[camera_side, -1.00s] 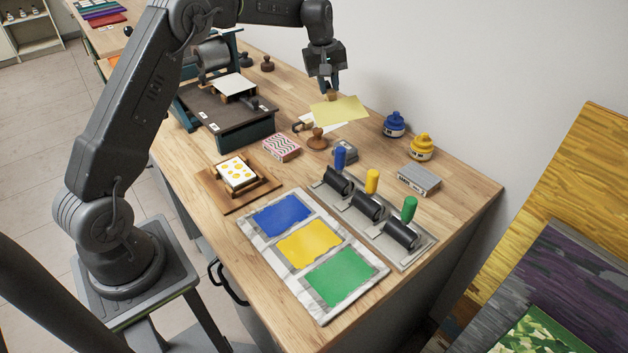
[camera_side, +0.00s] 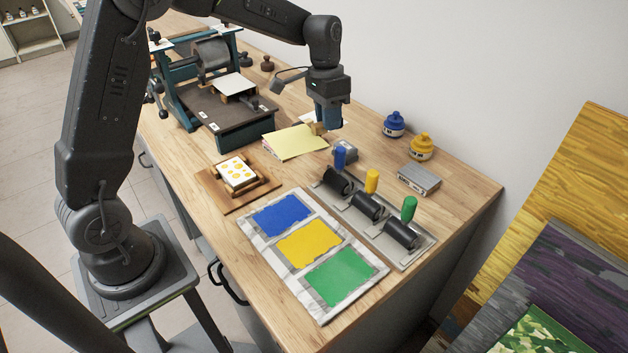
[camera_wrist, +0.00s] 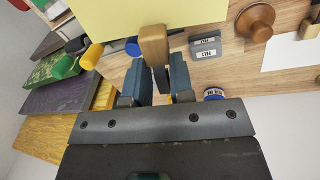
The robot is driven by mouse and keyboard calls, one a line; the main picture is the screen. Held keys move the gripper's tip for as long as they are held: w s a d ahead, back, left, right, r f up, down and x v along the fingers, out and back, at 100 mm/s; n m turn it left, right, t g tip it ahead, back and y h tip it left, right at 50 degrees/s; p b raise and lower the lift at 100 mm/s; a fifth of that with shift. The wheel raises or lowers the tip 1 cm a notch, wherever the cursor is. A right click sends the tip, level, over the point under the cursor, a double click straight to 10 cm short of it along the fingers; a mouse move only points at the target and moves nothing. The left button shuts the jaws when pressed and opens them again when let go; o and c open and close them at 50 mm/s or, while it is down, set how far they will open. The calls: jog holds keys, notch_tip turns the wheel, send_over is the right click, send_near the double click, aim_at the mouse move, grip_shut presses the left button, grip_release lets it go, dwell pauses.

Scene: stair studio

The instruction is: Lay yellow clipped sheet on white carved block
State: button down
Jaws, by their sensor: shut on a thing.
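My gripper (camera_side: 325,123) is shut on the wooden clip (camera_side: 316,129) at the edge of the yellow sheet (camera_side: 293,142). The sheet is held out flat to the left of my fingers, above the table. In the wrist view the clip (camera_wrist: 153,45) sits between my fingers (camera_wrist: 160,72) and the sheet (camera_wrist: 150,15) spreads beyond it. The white carved block (camera_side: 237,173) with yellow spots lies in a wooden frame (camera_side: 213,184), left of and nearer than the sheet. The sheet is apart from it.
A press (camera_side: 215,105) with a pale plate (camera_side: 233,83) stands behind. In front lie an ink slab (camera_side: 262,244) with blue, yellow and green patches and several rollers (camera_side: 368,206). Ink jars (camera_side: 422,146) stand at right. The sheet hides the pink patterned block and a stamp.

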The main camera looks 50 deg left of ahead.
jog(key=shift+s+f+m, duration=0.25)
jog(key=shift+s+m, duration=0.15)
jog(key=shift+s, duration=0.45)
jog(key=w+a+n+t+y, duration=0.1)
jog(key=w+a+n, duration=0.4)
jog(key=a+n, duration=0.35)
jog(key=w+a+n+t, duration=0.1)
jog(key=w+a+n, duration=0.4)
jog(key=a+n, duration=0.35)
jog(key=a+f+n+g+y, duration=0.1)
jog(key=a+f+n+y, duration=0.1)
jog(key=a+n, duration=1.6)
jog(key=shift+f+n+y, duration=0.3)
jog(key=shift+f+n, duration=0.6)
jog(key=shift+n, duration=0.5)
jog(key=shift+w, duration=0.1)
notch_tip(320, 180, down, 10)
jog(key=shift+d+r, duration=0.1)
